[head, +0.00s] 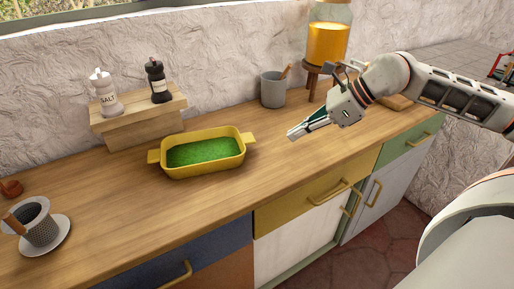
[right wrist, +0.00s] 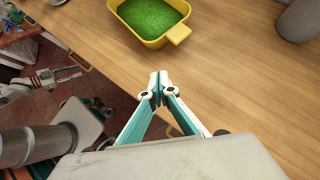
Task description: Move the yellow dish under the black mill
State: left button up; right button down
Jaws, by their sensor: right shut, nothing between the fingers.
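The yellow dish (head: 206,171) is rectangular, with two side handles and a green filling. It sits on the wooden counter in front of a small wooden shelf (head: 139,133). The black mill (head: 157,82) stands upright on that shelf, to the right of the white salt mill (head: 104,93). My right gripper (head: 292,134) is shut and empty, above the counter to the right of the dish and apart from it. In the right wrist view the closed fingertips (right wrist: 158,76) point toward the dish (right wrist: 152,18) and its near handle.
A grey cup (head: 272,90) with a wooden utensil and a jar of orange liquid (head: 328,42) on a stand are at the back. A patterned cup (head: 38,224) on a saucer stands at front left. The counter between dish and gripper is clear.

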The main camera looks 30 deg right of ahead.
jog(key=b+x, duration=0.1)
jog(key=x, duration=0.8)
jog(key=shift+w+a+f, duration=0.1)
jog(key=shift+w+a, duration=0.05)
jog(key=shift+a, duration=0.15)
jog(key=shift+w+a, duration=0.75)
jog(key=shift+w, duration=0.05)
jog(key=shift+w+a, duration=0.4)
jog(key=shift+a, duration=0.05)
jog(key=shift+w+a, duration=0.1)
jog(key=shift+w+a+p, duration=0.1)
jog(key=shift+p, duration=0.2)
